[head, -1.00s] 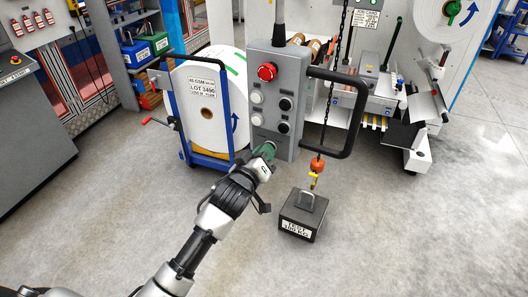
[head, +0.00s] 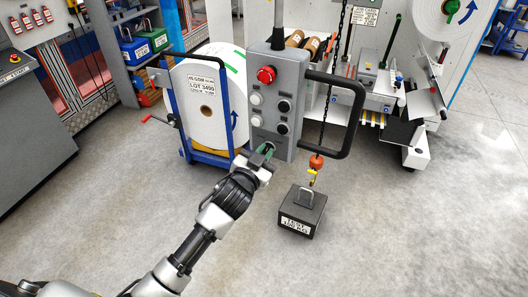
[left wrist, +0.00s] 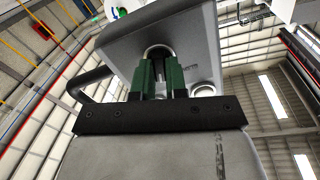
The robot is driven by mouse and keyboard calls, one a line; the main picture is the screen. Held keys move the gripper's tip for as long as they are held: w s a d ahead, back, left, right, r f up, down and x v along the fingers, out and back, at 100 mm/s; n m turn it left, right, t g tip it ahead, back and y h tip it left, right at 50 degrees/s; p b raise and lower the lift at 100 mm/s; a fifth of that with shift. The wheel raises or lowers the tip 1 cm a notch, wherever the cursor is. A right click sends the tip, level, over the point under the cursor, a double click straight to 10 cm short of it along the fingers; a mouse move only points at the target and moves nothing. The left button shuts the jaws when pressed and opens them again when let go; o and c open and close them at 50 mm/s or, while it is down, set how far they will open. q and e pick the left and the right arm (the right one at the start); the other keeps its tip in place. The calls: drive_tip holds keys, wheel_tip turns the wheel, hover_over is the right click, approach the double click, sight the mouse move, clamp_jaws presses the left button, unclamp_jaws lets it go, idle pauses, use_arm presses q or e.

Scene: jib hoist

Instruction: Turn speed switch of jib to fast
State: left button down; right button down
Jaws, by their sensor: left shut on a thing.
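The jib's grey control pendant (head: 275,85) hangs in the middle of the head view. It has a red mushroom button (head: 266,75), two white buttons on the left and two dark round controls (head: 283,128) on the right. My left gripper (head: 266,151) is at the pendant's lower left, its green fingers shut on a small control there. The fingers and wrist hide most of that control, so its pointing direction and label cannot be read. In the left wrist view, the green fingers (left wrist: 161,76) close on it below a round ring on the pendant (left wrist: 200,60). My right gripper is out of view.
A black handle (head: 350,118) sticks out from the pendant's right side. A paper roll (head: 203,100) on a blue cart stands behind on the left. The front floor is clear.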

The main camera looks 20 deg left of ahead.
use_arm(q)
drive_tip(key=m, duration=0.5)
drive_tip(key=shift+d+m, duration=0.1)
drive_tip(key=shift+m, duration=0.2)
idle(0.4)
drive_tip(key=c, duration=1.1)
unclamp_jaws()
drive_tip(key=shift+c, duration=0.2)
drive_tip(key=s+a+b, duration=0.1)
drive_tip(key=s+b, duration=0.2)
drive_tip(key=s, duration=0.7)
drive_tip(key=shift+s+a, duration=0.35)
